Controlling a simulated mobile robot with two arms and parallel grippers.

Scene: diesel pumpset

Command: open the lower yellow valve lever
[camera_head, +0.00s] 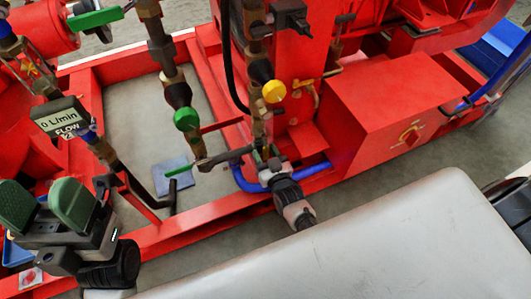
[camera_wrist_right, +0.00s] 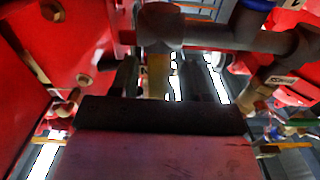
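My right gripper (camera_head: 268,156) comes up from the lower right and reaches the foot of the vertical pipe under the round yellow cap (camera_head: 274,91). In the wrist view its two dark fingers (camera_wrist_right: 163,78) stand apart, with a yellow-brass piece (camera_wrist_right: 157,76) between them, nearer the left finger. A bright gap shows to its right. I cannot tell whether this piece is the lower yellow lever; no lever shows clearly in the head view. My left gripper (camera_head: 45,207) is at the lower left, its green pads apart and empty.
A green lever (camera_head: 95,19) and a green round cap (camera_head: 186,119) are on pipes to the left. A flow meter (camera_head: 60,117) stands above my left gripper. A blue hose (camera_head: 245,182) runs beside my right gripper. A red box (camera_head: 385,110) stands to the right.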

